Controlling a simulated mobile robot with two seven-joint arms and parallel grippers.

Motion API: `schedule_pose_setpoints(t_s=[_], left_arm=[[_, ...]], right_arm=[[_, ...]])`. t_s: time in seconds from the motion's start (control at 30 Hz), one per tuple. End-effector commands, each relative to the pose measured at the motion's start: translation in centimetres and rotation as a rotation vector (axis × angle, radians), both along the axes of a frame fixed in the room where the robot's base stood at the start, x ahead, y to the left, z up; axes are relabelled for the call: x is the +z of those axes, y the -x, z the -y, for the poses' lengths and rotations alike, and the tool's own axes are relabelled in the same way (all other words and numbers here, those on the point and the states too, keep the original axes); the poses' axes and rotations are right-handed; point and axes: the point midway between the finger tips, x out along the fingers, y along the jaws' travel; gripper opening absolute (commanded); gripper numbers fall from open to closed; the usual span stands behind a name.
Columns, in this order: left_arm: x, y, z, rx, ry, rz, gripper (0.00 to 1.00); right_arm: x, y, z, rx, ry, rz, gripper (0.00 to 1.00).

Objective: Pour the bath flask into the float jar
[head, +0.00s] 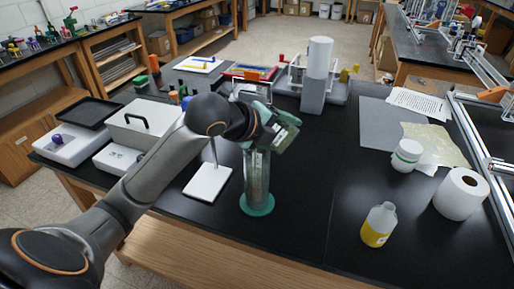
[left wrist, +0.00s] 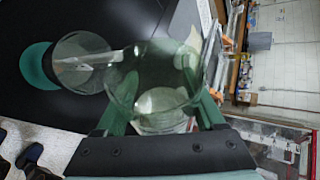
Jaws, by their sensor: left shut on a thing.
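The float jar (head: 257,185) looks like a tall clear cylinder on a round green base, upright on the black bench in the head view. In the left wrist view its round base (left wrist: 37,68) and clear wall (left wrist: 82,62) show at the left. My left gripper (head: 284,133) is just above the jar's top. In the left wrist view the green fingers of my left gripper (left wrist: 158,118) are shut on a clear glass vessel, the bath flask (left wrist: 152,82). Its open mouth shows beside the jar. In the head view the flask is largely hidden by the gripper, and I cannot tell its contents.
A white stand plate (head: 208,183) with a thin rod is left of the jar. A bottle of yellow liquid (head: 378,226), a paper roll (head: 461,194) and a white tub (head: 406,155) stand right. A tall white cylinder (head: 318,72) is behind. Bench between jar and bottle is clear.

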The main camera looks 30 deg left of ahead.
Motion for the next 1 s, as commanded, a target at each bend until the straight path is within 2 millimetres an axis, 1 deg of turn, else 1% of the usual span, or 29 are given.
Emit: schedule_pose_setpoints(t_s=[1.0], left_arm=[[-0.32, 0.00, 0.00, 0.001, 0.072, -0.002, 0.12]], right_arm=[[-0.03, 0.00, 0.00, 0.000, 0.000, 0.000, 0.69]])
